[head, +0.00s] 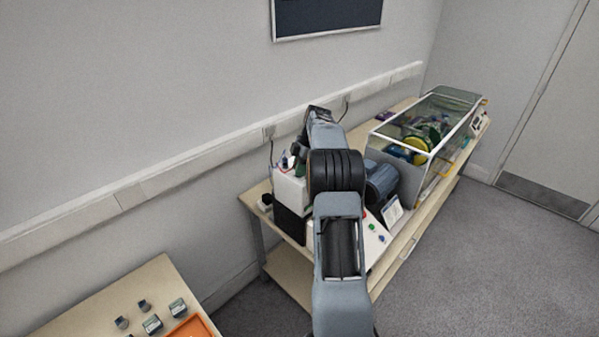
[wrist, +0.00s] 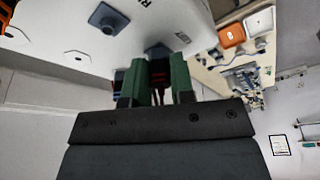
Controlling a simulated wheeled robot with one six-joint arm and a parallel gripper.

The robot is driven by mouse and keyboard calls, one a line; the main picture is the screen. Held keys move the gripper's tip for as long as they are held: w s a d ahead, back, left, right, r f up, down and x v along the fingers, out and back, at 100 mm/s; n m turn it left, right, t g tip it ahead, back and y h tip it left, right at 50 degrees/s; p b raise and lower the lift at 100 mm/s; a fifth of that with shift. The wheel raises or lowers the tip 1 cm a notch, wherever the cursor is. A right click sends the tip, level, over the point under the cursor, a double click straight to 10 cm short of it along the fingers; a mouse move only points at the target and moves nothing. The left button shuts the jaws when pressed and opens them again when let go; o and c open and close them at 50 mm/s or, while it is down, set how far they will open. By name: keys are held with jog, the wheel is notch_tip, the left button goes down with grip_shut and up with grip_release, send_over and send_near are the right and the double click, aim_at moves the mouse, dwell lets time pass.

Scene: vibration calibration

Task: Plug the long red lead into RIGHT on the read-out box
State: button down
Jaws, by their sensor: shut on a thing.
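My gripper (wrist: 161,84) has green fingers and is shut on a dark plug with red on it, the red lead's plug (wrist: 158,74). The read-out box (wrist: 70,35) is a white face close in front of the fingers, with a cut-off label starting "RI". A blue square socket (wrist: 108,18) sits near that label. Another blue part shows beside the left finger. The plug's tip is close to a dark part on the box; I cannot tell whether they touch. In the head view the white box (head: 292,188) stands on the bench, and my arm hides most of the gripper.
The bench (head: 412,237) also carries a blue-grey motor-like drum (head: 381,184), a small white card (head: 392,212) and a clear-covered rig (head: 430,125). A second table (head: 90,300) with an orange tray (head: 192,328) stands at lower left. The floor at right is clear.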

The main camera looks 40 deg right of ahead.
jog(key=shift+n+p, duration=0.55)
jog(key=shift+n, duration=0.15)
jog(key=shift+n+g, duration=0.6)
jog(key=shift+n, duration=0.7)
jog(key=shift+w+r, duration=0.1)
jog(key=shift+r, duration=0.75)
dwell(0.5)
jog(key=shift+r, duration=1.7)
